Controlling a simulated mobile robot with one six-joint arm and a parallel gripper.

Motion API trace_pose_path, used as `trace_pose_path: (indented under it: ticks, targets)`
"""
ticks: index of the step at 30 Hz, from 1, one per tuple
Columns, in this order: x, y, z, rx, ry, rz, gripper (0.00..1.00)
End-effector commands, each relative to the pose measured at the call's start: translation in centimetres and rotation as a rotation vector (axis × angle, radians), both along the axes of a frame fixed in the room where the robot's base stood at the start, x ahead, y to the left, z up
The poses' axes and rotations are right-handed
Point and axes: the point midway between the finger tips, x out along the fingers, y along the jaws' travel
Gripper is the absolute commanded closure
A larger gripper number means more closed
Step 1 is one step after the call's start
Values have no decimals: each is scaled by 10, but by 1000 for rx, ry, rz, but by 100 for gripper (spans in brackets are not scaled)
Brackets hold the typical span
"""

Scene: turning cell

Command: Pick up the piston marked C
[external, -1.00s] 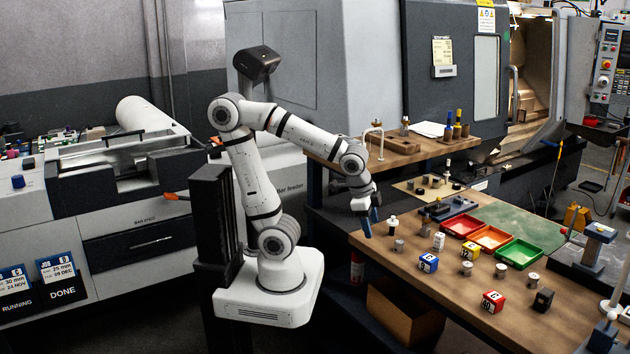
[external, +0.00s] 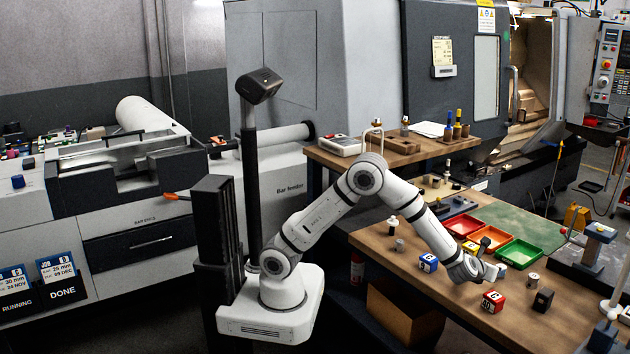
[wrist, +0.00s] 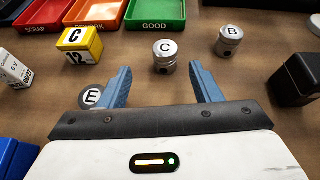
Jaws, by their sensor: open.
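The piston marked C (wrist: 164,50) stands upright on the bench, a silver cylinder with its letter on top. In the wrist view it is ahead of my gripper (wrist: 160,70), in line with the gap between the blue fingers. The fingers are wide apart with nothing held. In the external view my gripper (external: 492,258) is low over the bench. I cannot clearly make out piston C there, close to the gripper. A piston marked B (wrist: 230,39) stands to its right. A piston marked E (wrist: 92,97) is partly hidden by the left finger.
A yellow block marked C 12 (wrist: 80,44) stands left of piston C. A red block (external: 493,301) is near my gripper. The green tray (external: 519,254) lies beyond.

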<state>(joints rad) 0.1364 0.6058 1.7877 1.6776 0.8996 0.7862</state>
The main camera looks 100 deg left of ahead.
Motion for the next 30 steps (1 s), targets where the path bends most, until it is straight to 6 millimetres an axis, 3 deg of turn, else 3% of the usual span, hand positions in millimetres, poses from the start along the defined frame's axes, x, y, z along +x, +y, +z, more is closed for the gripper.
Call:
trace_pose_path:
  ticks: [5,21,30]
  targets:
    - [14,0,-10,43,20,-42,42]
    - [50,48,-40,40,20,-40,42]
    - [53,51,-43,40,19,-41,42]
